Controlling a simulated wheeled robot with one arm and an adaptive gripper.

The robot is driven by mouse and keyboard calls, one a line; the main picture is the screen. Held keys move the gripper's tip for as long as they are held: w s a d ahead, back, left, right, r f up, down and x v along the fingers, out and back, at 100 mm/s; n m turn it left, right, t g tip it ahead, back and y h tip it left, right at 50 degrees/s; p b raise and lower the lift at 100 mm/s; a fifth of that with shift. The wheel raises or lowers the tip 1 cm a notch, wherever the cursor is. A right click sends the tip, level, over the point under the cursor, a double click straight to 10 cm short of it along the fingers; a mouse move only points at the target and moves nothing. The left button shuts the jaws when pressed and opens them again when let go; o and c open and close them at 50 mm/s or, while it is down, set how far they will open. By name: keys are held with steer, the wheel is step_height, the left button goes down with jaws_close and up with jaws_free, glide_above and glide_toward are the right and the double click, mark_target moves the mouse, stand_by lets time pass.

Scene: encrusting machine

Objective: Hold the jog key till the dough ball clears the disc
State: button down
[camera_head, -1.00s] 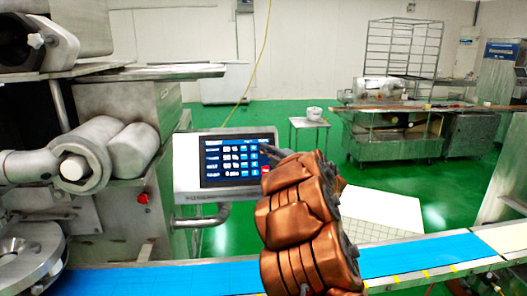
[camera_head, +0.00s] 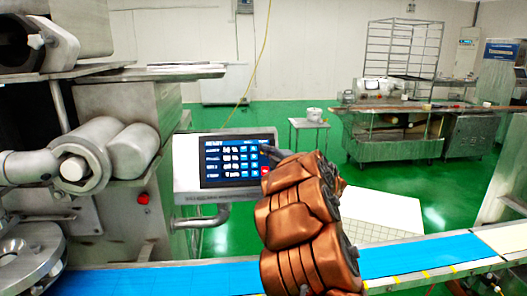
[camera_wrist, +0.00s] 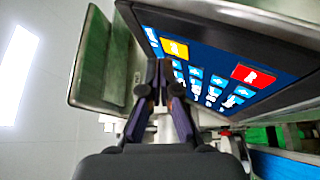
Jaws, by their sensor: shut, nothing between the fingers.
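The control panel (camera_head: 228,160) has a lit blue touchscreen and stands beside the machine in the head view. In the wrist view its screen (camera_wrist: 222,72) shows a yellow key (camera_wrist: 174,48), a red key (camera_wrist: 253,76) and several light blue keys between them. My gripper (camera_wrist: 163,66) is shut and empty, its fingertips at the screen's edge just below the yellow key. In the head view my gripper (camera_head: 265,150) is at the screen's upper right side. I cannot tell whether it touches the glass, or which key is the jog key. I cannot make out a dough ball.
A round metal part (camera_head: 28,252) sits at the machine's lower left, beside the blue conveyor belt (camera_head: 165,279). A red button (camera_head: 143,198) is on the machine body. A small table (camera_head: 309,124) and a steel bench (camera_head: 395,135) stand behind on open green floor.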

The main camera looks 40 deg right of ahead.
steer(key=shift+w+d+f, duration=0.1)
steer(key=shift+w+f, duration=0.05)
steer(key=shift+w+d, duration=0.1)
steer(key=shift+w, duration=0.05)
steer(key=shift+w+d+f+b, duration=0.15)
steer(key=shift+f+b, duration=0.05)
steer(key=shift+b, duration=0.2)
stand_by(0.8)
stand_by(2.2)
steer(key=shift+s+a+r, duration=0.35)
steer(key=shift+s+r, duration=0.05)
steer(key=shift+s, duration=0.05)
steer(key=s+a+r, duration=0.2)
steer(key=s, duration=0.1)
steer(key=shift+s+a+r, duration=0.2)
steer(key=shift+s+a, duration=0.05)
steer(key=shift+a, duration=0.05)
stand_by(0.5)
